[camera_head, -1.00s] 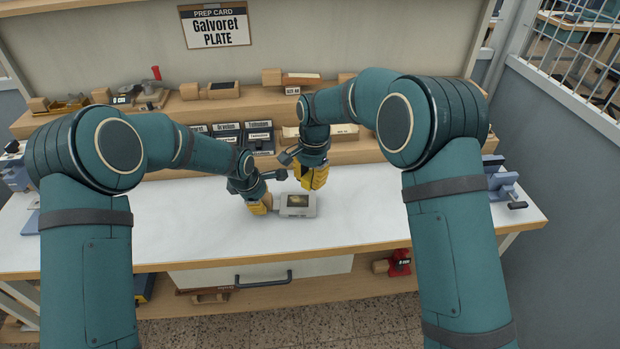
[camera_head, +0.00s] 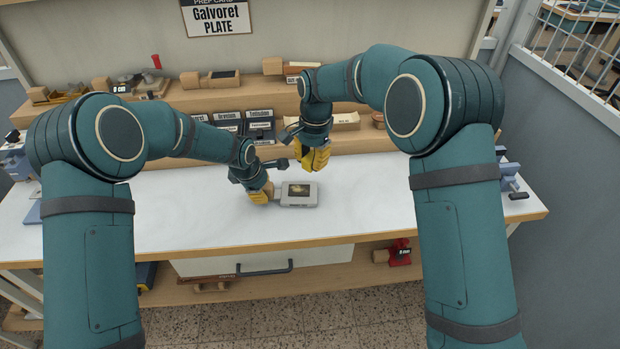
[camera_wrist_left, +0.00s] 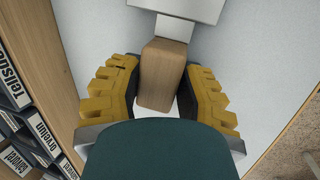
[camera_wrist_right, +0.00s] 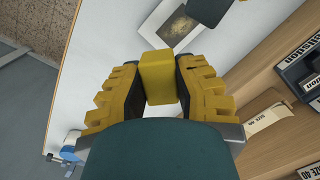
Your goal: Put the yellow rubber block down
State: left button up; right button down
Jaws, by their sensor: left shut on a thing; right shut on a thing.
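The yellow rubber block (camera_wrist_right: 158,75) is between the fingers of my right gripper (camera_wrist_right: 158,88), which is shut on it. In the head view my right gripper (camera_head: 313,160) hangs over the worktable, above and just behind the grey plate; the block is hard to tell from the yellow fingers there. My left gripper (camera_wrist_left: 160,85) is shut on the wooden handle (camera_wrist_left: 163,75) of a tool with a grey metal plate (camera_head: 299,201). The plate has a dark gold picture on its face and appears flat at table height, left gripper to its left.
The white worktable (camera_head: 390,200) is clear to the right and front. Behind it stand dark labelled boxes (camera_head: 229,124) and wooden shelves with blocks and tools. Blue-grey clamps sit at both table ends. A sign (camera_head: 217,18) hangs on the back board.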

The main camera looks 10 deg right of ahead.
jog(key=d+f+m, duration=0.2)
jog(key=d+m, duration=0.7)
jog(key=d, duration=0.6)
send_over(362, 192)
jog(key=shift+y, duration=0.3)
jog(key=f, duration=0.5)
jog(key=shift+d+f, duration=0.15)
jog(key=shift+d, duration=0.1)
jog(key=shift+f, duration=2.2)
jog(key=shift+f, duration=0.2)
jog(key=c, duration=0.9)
grip_release()
jog(key=shift+o, duration=0.2)
notch_tip(362, 192, up, 12)
jog(key=d, duration=0.1)
jog(key=shift+d+r, duration=0.15)
jog(key=shift+d, duration=0.2)
